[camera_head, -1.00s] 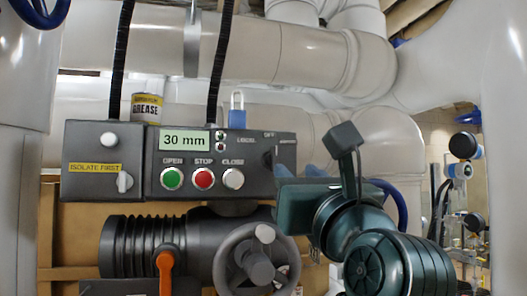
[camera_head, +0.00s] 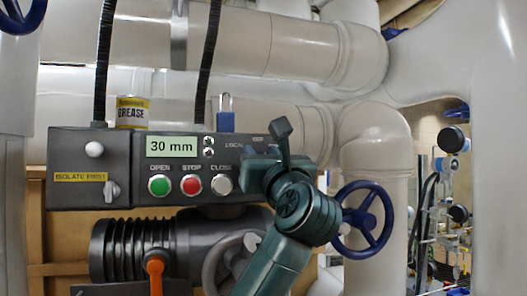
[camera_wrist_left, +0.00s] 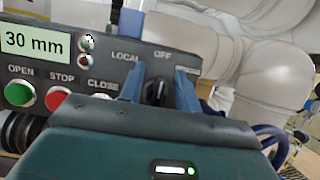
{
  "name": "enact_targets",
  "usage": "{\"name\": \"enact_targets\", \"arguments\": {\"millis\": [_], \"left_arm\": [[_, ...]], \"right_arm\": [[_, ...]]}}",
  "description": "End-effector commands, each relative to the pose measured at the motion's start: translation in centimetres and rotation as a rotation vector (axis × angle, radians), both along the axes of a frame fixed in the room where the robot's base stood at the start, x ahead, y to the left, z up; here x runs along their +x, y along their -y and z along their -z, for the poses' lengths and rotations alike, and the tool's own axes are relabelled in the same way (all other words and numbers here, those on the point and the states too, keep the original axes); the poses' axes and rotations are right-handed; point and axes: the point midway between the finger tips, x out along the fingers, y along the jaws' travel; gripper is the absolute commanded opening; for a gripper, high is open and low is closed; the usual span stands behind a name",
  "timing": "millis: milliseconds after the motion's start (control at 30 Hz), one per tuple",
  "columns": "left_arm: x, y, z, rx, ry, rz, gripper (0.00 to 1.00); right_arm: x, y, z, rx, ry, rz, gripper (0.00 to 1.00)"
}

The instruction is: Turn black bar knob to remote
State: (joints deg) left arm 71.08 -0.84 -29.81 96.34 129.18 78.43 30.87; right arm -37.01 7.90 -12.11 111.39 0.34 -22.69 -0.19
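The black bar knob (camera_wrist_left: 155,90) is on the grey control box (camera_head: 128,170), below the label OFF in the left wrist view. LOCAL is to its left; the label to its right is partly covered by a finger. The bar looks roughly upright, towards OFF. My left gripper (camera_wrist_left: 159,88) is open, with one blue finger on each side of the knob and a small gap showing on both sides. In the head view my left gripper (camera_head: 262,158) covers the knob at the box's right end. My right gripper is not in view.
Green (camera_head: 159,185), red (camera_head: 190,184) and white (camera_head: 221,184) push buttons sit left of the gripper. A blue padlock (camera_head: 226,121) and a grease can (camera_head: 131,111) stand above the box. A blue handwheel (camera_head: 364,220) is at the right, a grey handwheel (camera_head: 216,262) below.

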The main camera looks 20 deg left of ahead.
Motion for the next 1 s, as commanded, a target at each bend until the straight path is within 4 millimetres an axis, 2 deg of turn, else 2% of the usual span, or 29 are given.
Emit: {"name": "enact_targets", "arguments": {"millis": [167,600,1000], "left_arm": [[0.0,0.0,0.01,0.001,0.001,0.0,0.33],[-0.03,0.02,0.02,0.001,0.0,0.0,0.0],[0.01,0.07,0.06,0.026,-0.019,0.001,0.0]], "right_arm": [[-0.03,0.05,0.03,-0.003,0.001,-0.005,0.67],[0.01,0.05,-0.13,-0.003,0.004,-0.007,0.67],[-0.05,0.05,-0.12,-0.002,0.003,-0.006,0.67]]}}
